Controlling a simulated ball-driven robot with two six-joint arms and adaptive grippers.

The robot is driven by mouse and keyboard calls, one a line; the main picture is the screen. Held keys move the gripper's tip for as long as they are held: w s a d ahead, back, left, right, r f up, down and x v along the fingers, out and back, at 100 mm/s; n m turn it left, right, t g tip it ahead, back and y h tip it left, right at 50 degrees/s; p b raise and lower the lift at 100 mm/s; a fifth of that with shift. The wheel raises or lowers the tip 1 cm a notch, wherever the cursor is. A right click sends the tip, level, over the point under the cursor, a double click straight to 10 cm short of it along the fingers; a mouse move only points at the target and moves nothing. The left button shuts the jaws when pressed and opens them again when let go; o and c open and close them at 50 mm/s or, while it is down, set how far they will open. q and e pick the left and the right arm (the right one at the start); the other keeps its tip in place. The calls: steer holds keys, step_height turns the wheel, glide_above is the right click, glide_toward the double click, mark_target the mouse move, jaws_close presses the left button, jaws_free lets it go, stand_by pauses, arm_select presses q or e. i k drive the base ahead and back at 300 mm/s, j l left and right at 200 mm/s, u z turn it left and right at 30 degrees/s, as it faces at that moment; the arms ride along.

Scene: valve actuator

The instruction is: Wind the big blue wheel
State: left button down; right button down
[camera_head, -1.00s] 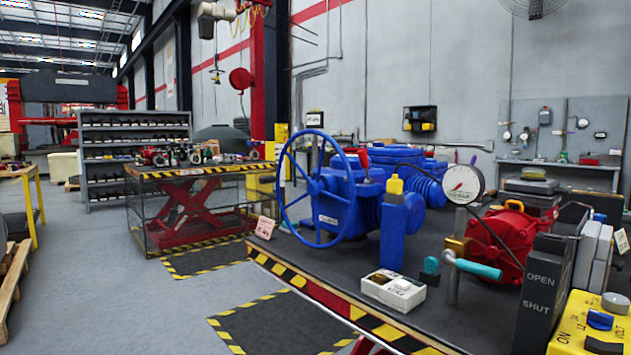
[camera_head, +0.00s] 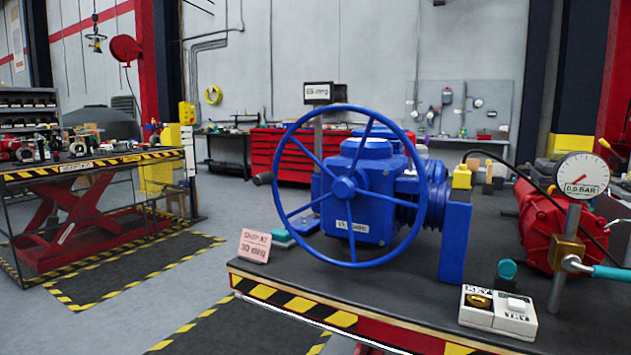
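The big blue wheel (camera_head: 343,188) stands upright at the front of a blue valve actuator, in the middle of the view. It has several thin spokes, a round hub and a dark handle knob (camera_head: 263,179) sticking out at its left rim. The blue actuator body (camera_head: 372,205) sits behind it on the dark bench top (camera_head: 400,290). Nothing touches the wheel. Neither of my grippers shows in the view.
On the bench, a small pink sign (camera_head: 254,246) stands left of the wheel. A white switch box (camera_head: 497,311), a pressure gauge (camera_head: 581,176) and a red motor housing (camera_head: 545,228) are to the right. A red lift table (camera_head: 80,195) stands at left, with open striped floor between.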

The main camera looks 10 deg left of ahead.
mark_target(344, 187)
steer(key=i+j, duration=0.1)
steer(key=j, duration=0.65)
steer(key=i+j, duration=0.1)
steer(key=j, duration=0.65)
